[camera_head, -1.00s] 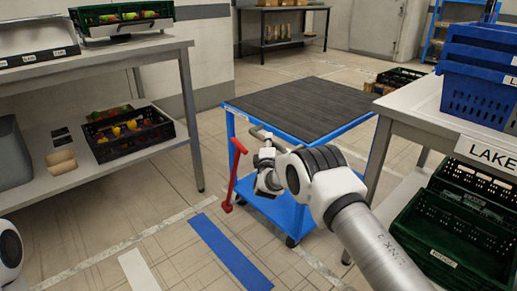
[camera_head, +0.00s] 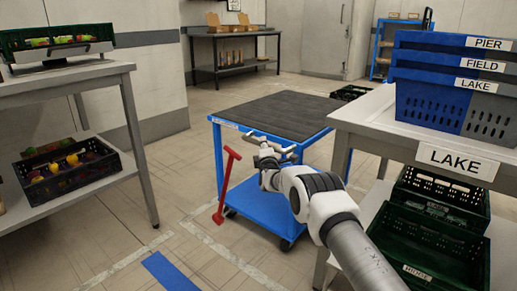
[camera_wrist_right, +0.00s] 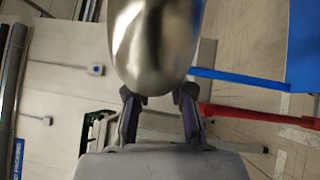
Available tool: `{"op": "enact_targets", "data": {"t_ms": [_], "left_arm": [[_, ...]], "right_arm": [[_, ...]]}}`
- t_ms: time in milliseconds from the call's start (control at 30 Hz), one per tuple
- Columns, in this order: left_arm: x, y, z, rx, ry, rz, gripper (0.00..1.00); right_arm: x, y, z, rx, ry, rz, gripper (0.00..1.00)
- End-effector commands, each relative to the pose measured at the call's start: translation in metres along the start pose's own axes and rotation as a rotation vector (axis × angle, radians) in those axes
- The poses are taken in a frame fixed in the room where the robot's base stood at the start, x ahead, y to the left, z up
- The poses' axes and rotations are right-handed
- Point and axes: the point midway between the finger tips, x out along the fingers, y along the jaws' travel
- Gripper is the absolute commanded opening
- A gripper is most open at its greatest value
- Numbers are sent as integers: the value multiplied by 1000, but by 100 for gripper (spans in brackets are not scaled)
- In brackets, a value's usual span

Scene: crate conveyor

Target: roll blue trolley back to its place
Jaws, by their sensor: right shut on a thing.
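The blue trolley (camera_head: 265,208) has a dark ribbed top (camera_head: 285,113) and a lower blue shelf. It stands on its castors on the floor in the middle of the head view. My right gripper (camera_head: 262,152) is at its near edge, shut on the metal push handle (camera_head: 252,134). In the right wrist view, the shiny rounded handle (camera_wrist_right: 155,45) is close up at the gripper's fingers (camera_wrist_right: 160,108). A red T-shaped lever (camera_head: 226,185) slants down at the trolley's near left side. My left gripper is out of view.
A grey table (camera_head: 400,112) with blue crates (camera_head: 432,98) and a LAKE sign stands close on the right, green crates (camera_head: 430,250) below it. A left shelf (camera_head: 75,190) holds a crate. Blue tape (camera_head: 175,272) marks the floor.

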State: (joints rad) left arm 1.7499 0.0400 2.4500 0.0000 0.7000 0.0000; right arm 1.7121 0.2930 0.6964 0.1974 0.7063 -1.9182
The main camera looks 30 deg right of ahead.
Motion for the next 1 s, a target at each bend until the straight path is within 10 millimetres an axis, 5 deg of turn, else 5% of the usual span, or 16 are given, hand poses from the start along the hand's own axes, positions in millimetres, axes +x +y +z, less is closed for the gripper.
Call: {"op": "enact_targets", "data": {"t_ms": [267,300,367,767,1000], "left_arm": [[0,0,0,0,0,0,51],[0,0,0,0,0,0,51],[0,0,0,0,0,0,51],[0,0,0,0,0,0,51],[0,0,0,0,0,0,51]], "right_arm": [[2,4,5,3,-7,6,0],[2,4,5,3,-7,6,32],[2,4,4,3,-7,6,48],[-2,3,3,2,-5,3,48],[-32,4,3,4,-3,1,48]]}}
